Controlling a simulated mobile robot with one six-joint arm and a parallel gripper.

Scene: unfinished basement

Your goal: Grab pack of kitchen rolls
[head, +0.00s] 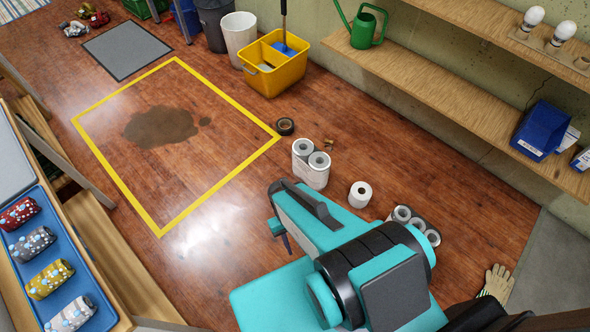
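A white pack of rolls (311,175) stands upright on the wood floor right of the taped square, with two round ends showing on top. A single white roll (360,195) stands to its right. Another group of rolls (404,214), seemingly in grey wrap, is farther right and partly hidden behind my teal arm. My gripper (279,228) appears to be at the left end of the arm, below and left of the upright pack and apart from it. Its fingers are not clear enough to show whether it is open or shut.
Yellow tape (223,97) frames a dark stain (160,127). A black tape roll (285,127) and small brown bits lie near the pack. A yellow mop bucket (273,78) is behind. A shelf (460,95) lines the right wall; a blue tray (40,250) is left. A glove (497,281) lies lower right.

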